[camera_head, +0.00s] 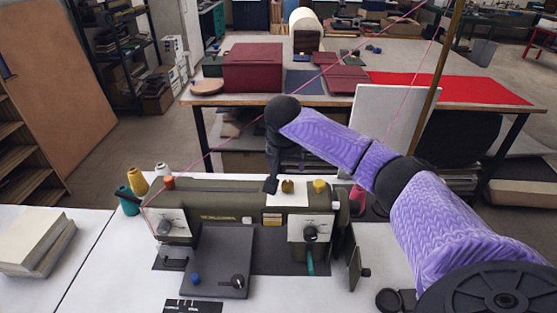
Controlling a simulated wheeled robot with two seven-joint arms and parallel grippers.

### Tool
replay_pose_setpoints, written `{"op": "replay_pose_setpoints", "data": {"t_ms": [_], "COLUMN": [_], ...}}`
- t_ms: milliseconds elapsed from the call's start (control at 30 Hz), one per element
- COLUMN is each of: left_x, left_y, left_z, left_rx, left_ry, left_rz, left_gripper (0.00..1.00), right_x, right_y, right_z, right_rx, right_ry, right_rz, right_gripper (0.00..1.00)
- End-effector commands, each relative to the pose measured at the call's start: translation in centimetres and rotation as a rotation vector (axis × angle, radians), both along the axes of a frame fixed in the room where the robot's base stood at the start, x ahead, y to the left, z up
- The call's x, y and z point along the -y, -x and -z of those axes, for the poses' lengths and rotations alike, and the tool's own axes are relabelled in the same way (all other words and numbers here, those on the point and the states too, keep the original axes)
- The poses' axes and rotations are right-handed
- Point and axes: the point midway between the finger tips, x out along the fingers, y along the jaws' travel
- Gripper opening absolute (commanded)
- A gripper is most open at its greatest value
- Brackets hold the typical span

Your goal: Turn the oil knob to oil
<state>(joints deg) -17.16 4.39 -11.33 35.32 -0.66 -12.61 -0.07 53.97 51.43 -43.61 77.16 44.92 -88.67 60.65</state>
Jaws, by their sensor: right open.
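An olive-green sewing machine (235,207) stands on the white table in the head view. On its top right a pale plate (300,198) carries a brass knob (288,187), and a yellow knob (319,186) sits to the right of it. Black dial knobs show on the left front face (163,228) and the right front face (311,233). I cannot read which knob is the oil knob. My right gripper (271,186) points down just left of the brass knob, open; whether it touches anything is unclear. My left gripper is out of view.
Thread cones (138,180) stand behind the machine's left end. A pink thread (240,132) runs diagonally above it. A stack of books (35,243) lies at the left. A back table holds a maroon box (253,67). The white tabletop between books and machine is mostly clear.

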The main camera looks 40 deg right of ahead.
Motion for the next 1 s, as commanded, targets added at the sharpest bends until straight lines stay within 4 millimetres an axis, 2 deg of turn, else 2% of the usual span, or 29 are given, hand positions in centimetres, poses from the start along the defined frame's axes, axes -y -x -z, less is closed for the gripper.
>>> {"op": "replay_pose_setpoints", "data": {"t_ms": [67, 300, 433, 600, 833, 867, 1000], "left_x": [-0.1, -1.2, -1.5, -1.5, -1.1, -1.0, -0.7], "left_y": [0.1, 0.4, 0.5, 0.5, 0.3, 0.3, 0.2], "left_z": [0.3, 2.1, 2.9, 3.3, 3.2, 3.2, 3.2], "left_rx": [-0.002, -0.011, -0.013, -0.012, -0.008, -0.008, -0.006], "left_ry": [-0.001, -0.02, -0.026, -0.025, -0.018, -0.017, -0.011], "left_rz": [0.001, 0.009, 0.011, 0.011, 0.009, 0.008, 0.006], "left_gripper": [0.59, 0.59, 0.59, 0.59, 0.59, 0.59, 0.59], "right_x": [0.2, 1.7, 2.3, 2.7, 2.8, 2.8, 2.8], "right_y": [-0.1, -1.5, -2.1, -2.5, -2.5, -2.5, -2.5], "right_z": [0.8, 6.2, 8.2, 9.2, 9.1, 9.1, 9.1], "right_rx": [-0.002, -0.003, -0.003, 0.0, 0.0, 0.0, 0.0], "right_ry": [-0.001, -0.001, -0.001, 0.0, 0.0, 0.0, 0.0], "right_rz": [0.003, 0.004, 0.003, 0.001, -0.001, 0.0, 0.0], "right_gripper": [0.82, 0.82, 0.82, 0.82, 0.82, 0.78, 0.48]}}
